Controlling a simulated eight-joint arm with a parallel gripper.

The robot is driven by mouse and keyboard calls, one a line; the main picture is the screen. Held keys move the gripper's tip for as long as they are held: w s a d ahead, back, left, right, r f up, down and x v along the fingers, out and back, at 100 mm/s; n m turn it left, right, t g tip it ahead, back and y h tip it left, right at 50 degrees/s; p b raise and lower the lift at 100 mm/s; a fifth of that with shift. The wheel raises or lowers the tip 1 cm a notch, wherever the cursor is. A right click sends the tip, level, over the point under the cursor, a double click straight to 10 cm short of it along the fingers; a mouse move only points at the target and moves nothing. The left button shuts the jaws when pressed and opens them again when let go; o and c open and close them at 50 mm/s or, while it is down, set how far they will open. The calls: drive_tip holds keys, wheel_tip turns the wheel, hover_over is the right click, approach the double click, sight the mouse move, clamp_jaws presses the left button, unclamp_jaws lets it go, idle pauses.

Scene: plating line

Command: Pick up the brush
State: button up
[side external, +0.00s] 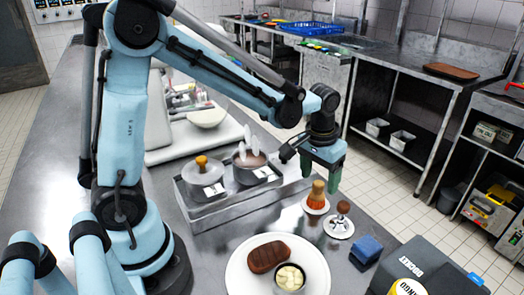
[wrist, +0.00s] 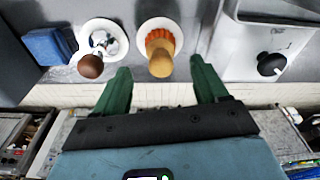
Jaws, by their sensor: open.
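The brush (side external: 316,199) stands upright on a small white round dish, with orange bristles at the bottom and a light wooden handle on top. In the wrist view the brush (wrist: 160,52) appears between the green fingertips, a little beyond them. My gripper (side external: 322,177) is open and empty, with its green fingers pointing down just above and around the top of the brush. In the wrist view my gripper (wrist: 160,70) shows its two fingers spread apart, one on each side of the handle. I cannot tell whether either finger touches it.
A brown-knobbed metal tool (side external: 342,212) stands on a white dish close beside the brush. A blue sponge (side external: 366,248) lies nearer the front. A metal holder with lidded pots (side external: 204,178) stands left, and a plate (side external: 238,262) with meat and a small cup is in front.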

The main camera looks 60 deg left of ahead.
sight(319, 183)
drive_tip(key=shift+w+a+f, duration=0.1)
drive_tip(key=shift+w+f, duration=0.05)
drive_tip(key=shift+f, duration=1.2)
drive_tip(key=shift+w+f, duration=0.15)
drive_tip(key=shift+f, duration=1.15)
drive_tip(key=shift+c, duration=0.5)
drive_tip(key=c, duration=1)
drive_tip(key=shift+r, duration=0.15)
drive_tip(key=shift+c, duration=0.2)
drive_tip(key=shift+r, duration=0.45)
drive_tip(key=r, duration=0.3)
drive_tip(key=shift+s+d+r, duration=0.25)
drive_tip(key=shift+d+r, duration=0.05)
drive_tip(key=shift+d, duration=0.1)
drive_tip(key=s+d+r, duration=0.5)
drive_tip(key=d+r, duration=0.1)
drive_tip(key=d, duration=0.3)
drive_tip(key=shift+s+r, duration=0.15)
drive_tip(key=shift+s, duration=0.2)
